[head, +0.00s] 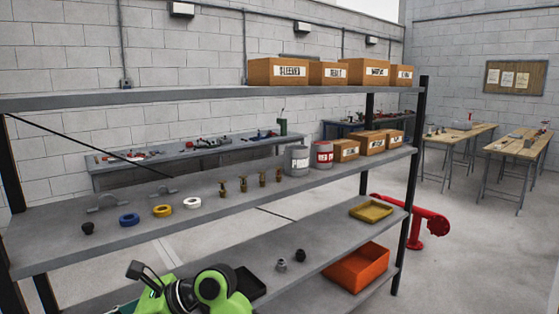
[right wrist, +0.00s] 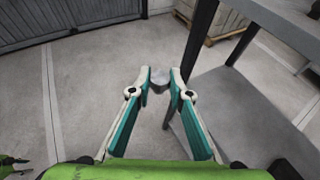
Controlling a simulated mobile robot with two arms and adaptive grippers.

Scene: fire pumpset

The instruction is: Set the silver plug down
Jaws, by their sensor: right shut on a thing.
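In the right wrist view my right gripper (right wrist: 160,80) is shut on the silver plug (right wrist: 159,75), a small grey round piece between the fingertips. It is held in the air, with floor behind it in the picture, left of the shelf post. Most of the plug's side is hidden by the fingers. In the head view a grey metal plug (head: 281,265) stands on the lower shelf (head: 325,235), beside a black plug (head: 300,255). My left gripper does not show.
The middle shelf (head: 150,245) holds rings, brass fittings, cans and boxes. A dark post (right wrist: 196,50) stands close to the right gripper.

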